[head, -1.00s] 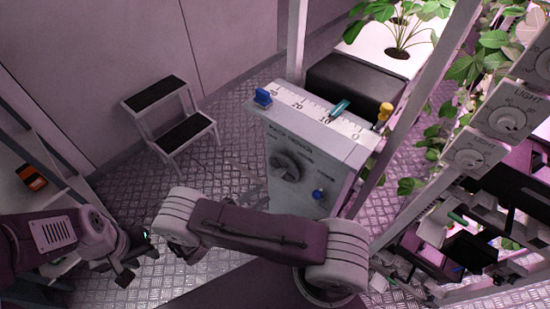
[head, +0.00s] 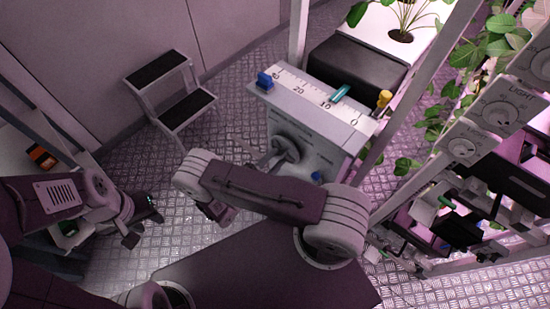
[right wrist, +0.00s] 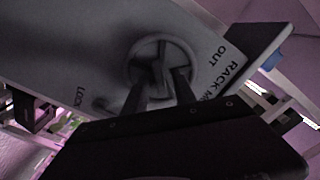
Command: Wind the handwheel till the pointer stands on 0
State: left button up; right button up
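The rack-drive box (head: 325,125) carries a white scale (head: 309,91) on top. My left gripper (head: 143,219) is open and empty, away from the box.
A blue peg (head: 264,80) stands at the scale's high end and a yellow one (head: 384,99) beyond 0. A blue knob (head: 317,176) sits low on the front. A step stool (head: 172,95) stands left; plant racks with light dials (head: 504,111) stand right.

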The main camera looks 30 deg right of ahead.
grip_shut()
